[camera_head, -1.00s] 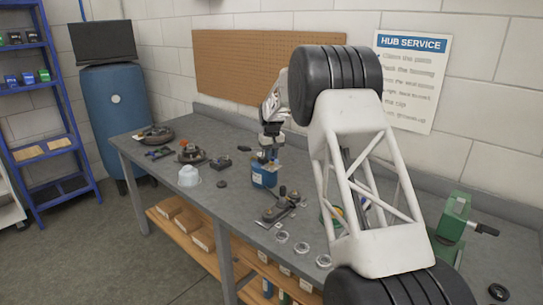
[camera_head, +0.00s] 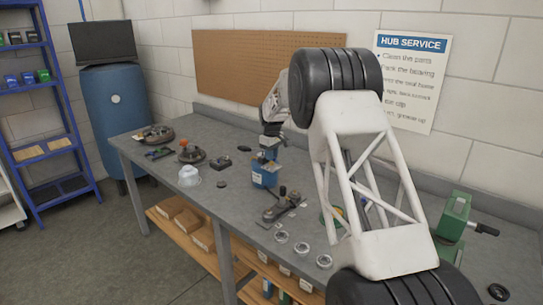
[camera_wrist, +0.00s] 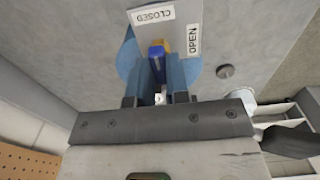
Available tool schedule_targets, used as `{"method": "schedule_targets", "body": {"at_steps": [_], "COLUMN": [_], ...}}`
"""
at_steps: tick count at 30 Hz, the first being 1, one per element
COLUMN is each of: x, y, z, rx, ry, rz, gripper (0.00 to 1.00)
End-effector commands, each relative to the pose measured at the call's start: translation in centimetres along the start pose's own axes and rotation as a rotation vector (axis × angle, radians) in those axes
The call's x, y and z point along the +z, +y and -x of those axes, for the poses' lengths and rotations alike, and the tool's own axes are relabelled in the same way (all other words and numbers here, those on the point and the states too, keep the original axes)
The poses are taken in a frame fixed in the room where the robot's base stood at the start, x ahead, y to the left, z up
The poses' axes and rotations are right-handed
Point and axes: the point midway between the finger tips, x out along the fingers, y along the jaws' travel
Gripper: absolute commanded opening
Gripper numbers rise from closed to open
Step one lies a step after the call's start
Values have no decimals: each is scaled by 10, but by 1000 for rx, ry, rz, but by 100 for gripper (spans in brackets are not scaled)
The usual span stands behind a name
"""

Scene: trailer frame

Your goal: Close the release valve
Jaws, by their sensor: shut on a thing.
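The blue bottle jack (camera_head: 264,177) stands on the workbench, below my gripper (camera_head: 268,155). In the wrist view, the round blue jack body (camera_wrist: 126,62) lies beneath my gripper (camera_wrist: 160,75). A blue valve lever (camera_wrist: 157,54) shows between the two fingers, which are shut on it. A yellow part (camera_wrist: 161,45) shows just past its end. A white CLOSED label (camera_wrist: 152,15) is at the top and an OPEN label (camera_wrist: 194,39) is to the right. The lever points between the labels. Its base is hidden by the fingers.
The grey workbench (camera_head: 238,205) holds a tool with a dark knob (camera_head: 282,206) in front of the jack, several metal rings (camera_head: 302,249), a translucent container (camera_head: 189,176) and hub parts (camera_head: 192,153). A pegboard (camera_head: 270,63) hangs behind.

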Motion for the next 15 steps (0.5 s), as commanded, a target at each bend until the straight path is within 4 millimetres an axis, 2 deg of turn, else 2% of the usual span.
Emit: {"method": "schedule_targets", "body": {"at_steps": [6, 7, 9, 11, 15], "x": [0, 0, 0, 0, 0], "y": [0, 0, 0, 0, 0], "z": [1, 1, 1, 1, 0], "rx": [1, 1, 1, 0, 0], "ry": [1, 1, 1, 1, 0], "rz": [-1, -1, -1, -2, -2], "gripper": [0, 20, 31, 40, 42]}}
